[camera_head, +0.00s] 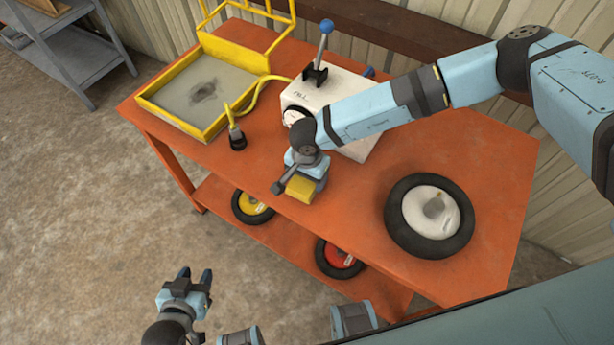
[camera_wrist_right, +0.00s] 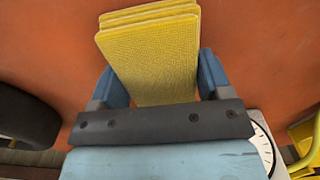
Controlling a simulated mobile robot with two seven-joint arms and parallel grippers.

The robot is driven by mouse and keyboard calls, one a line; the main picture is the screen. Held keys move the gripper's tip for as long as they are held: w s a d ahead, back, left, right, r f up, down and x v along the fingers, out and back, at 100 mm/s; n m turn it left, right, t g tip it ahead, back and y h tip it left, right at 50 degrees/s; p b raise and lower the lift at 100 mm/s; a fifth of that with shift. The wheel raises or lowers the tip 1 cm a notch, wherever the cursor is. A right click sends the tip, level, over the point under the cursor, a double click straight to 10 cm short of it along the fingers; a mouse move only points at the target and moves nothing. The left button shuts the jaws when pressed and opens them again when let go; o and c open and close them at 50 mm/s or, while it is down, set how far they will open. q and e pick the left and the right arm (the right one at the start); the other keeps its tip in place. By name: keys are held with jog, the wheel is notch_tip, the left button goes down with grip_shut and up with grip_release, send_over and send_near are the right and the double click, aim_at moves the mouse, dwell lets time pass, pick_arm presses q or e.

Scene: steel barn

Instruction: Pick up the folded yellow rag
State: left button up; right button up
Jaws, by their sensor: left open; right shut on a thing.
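The folded yellow rag (camera_head: 300,188) is at my right gripper (camera_head: 308,180), over the front part of the orange table. In the right wrist view the rag (camera_wrist_right: 150,55) shows as a stack of yellow layers between the two blue fingers of the right gripper (camera_wrist_right: 160,85). The right gripper is shut on the rag. Whether the rag touches the table top is hard to tell. My left gripper (camera_head: 194,282) is open and empty, low in front of the table, apart from everything.
The orange table (camera_head: 490,190) bears a yellow-framed tray (camera_head: 165,105), a white box with a blue-knobbed lever (camera_head: 345,90), a black fitting on a yellow hose (camera_head: 237,138) and a wheel (camera_head: 430,215). A lower shelf holds a yellow wheel (camera_head: 250,205) and a red wheel (camera_head: 338,262).

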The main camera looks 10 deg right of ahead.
notch_tip(320, 180, up, 20)
jog(key=b, duration=0.1)
jog(key=shift+b, duration=0.3)
jog(key=shift+f, duration=0.1)
jog(key=shift+o, duration=1.4)
jog(key=shift+c, duration=0.9)
